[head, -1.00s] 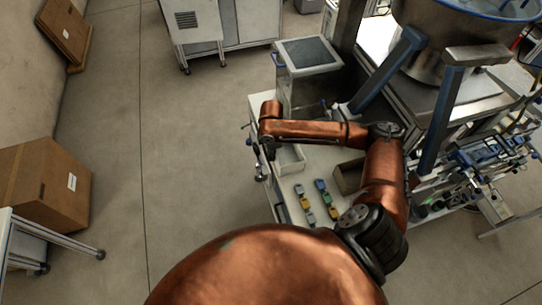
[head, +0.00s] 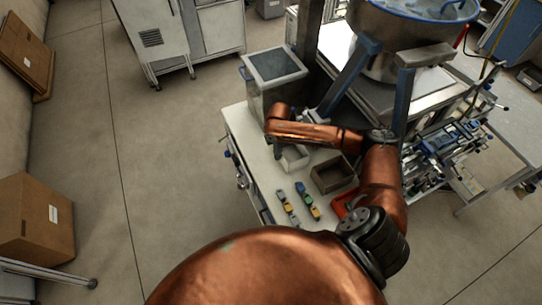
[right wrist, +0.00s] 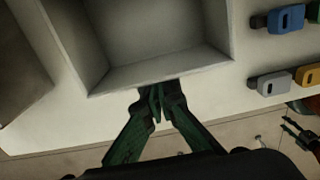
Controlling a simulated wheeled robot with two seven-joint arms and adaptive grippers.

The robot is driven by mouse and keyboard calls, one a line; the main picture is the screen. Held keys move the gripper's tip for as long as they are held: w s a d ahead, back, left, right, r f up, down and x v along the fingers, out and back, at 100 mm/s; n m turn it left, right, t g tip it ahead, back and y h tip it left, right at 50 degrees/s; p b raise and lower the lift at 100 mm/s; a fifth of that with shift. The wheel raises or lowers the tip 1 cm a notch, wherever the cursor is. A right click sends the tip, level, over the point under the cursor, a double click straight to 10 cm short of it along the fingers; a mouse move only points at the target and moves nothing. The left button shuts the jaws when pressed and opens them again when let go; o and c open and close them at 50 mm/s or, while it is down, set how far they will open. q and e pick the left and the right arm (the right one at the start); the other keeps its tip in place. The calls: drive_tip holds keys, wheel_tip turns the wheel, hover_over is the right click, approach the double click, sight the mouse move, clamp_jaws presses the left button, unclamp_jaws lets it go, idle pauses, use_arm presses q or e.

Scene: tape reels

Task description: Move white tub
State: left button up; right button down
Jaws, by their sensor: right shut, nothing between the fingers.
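The white tub (head: 296,159), an open rectangular box, stands on the pale worktable, partly hidden behind my right forearm in the head view. In the right wrist view the tub (right wrist: 155,40) fills the top middle and looks empty inside. My right gripper (head: 277,151) is at the tub's left side, by the table's edge side. In the right wrist view my right gripper (right wrist: 157,92) has its fingers together, with the tips at the tub's near wall. Nothing is between them. I cannot tell whether they touch the wall.
A brown open box (head: 333,176) stands close beside the tub. Small coloured pieces (head: 307,201) lie in rows on the worktable (head: 246,140). A red tray (head: 342,207) is partly behind my arm. A metal container (head: 272,85) stands at the back.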

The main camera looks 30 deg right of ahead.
drive_tip(key=shift+s+d, duration=0.1)
drive_tip(key=shift+d, duration=0.05)
use_arm(q)
drive_tip(key=shift+w+r, duration=0.1)
drive_tip(key=shift+w, duration=0.1)
use_arm(e)
drive_tip(key=shift+a, duration=0.35)
drive_tip(key=a, duration=0.1)
drive_tip(key=a+p, duration=0.1)
drive_tip(key=w+a+r+p, duration=0.1)
drive_tip(key=shift+a, duration=0.15)
use_arm(q)
drive_tip(key=shift+r+b, duration=0.2)
drive_tip(key=shift+b, duration=0.6)
use_arm(e)
wheel_tip(320, 180, up, 9)
drive_tip(key=shift+s, duration=0.2)
use_arm(q)
drive_tip(key=shift+s, duration=0.1)
use_arm(e)
drive_tip(key=shift+f, duration=0.1)
